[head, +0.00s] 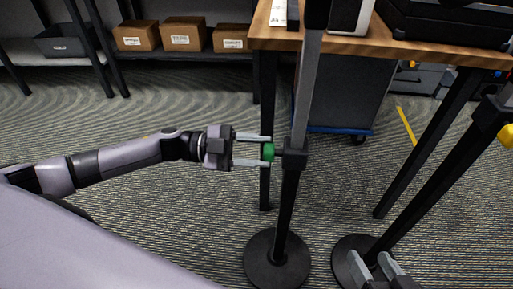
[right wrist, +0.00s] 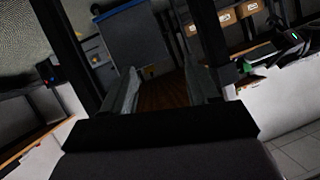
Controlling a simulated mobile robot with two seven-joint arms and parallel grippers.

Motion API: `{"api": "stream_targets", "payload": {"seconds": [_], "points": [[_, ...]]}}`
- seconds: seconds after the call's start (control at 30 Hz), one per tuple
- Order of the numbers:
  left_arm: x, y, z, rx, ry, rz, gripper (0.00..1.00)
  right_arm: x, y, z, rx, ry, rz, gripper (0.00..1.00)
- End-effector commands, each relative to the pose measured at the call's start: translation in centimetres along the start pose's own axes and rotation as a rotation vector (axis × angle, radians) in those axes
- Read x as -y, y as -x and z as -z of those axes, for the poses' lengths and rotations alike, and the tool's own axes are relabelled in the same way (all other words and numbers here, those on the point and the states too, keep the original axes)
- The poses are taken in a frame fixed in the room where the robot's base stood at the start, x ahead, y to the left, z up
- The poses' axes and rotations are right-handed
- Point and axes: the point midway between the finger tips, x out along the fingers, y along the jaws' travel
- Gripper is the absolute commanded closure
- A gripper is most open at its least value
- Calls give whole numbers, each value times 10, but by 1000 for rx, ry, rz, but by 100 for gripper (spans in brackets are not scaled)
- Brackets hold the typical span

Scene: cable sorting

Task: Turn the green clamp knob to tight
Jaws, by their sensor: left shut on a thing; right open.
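The green clamp knob (head: 268,152) sticks out to the left of a black clamp collar (head: 294,158) on an upright stand (head: 288,205). My left gripper (head: 268,151) reaches in from the left. Its two fingers are shut on the knob, one above and one below it. The knob's marking, if any, is too small to read. My right gripper (head: 375,262) is at the bottom right of the head view, apart from the knob. It is open and empty, and its two fingers also show in the right wrist view (right wrist: 164,78).
A wooden-topped table (head: 400,50) stands behind the clamp stand. A second black stand (head: 425,170) leans across the right side, with a round base (head: 350,250). Cardboard boxes (head: 183,34) sit on a shelf at the back left.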

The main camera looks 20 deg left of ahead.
Motion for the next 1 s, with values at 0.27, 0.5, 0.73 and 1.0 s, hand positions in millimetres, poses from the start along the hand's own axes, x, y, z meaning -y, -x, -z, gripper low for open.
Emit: {"api": "stream_targets", "payload": {"seconds": [0.27, 0.5, 0.73, 1.0], "points": [[-1, 0, 0, -2, -263, -1, 87, -1, 0, -2, 1, 0, 1, 40], [-1, 0, -1, -3, -493, -1, 87, 0, -3, -5, 1, -11, 13, 40], [-1, 0, -1, -3, -709, -1, 87, 4, -7, -4, -10, -33, 39, 40], [0, 0, 0, -3, -927, -1, 87, 11, -12, -2, -31, -69, 79, 40]]}}
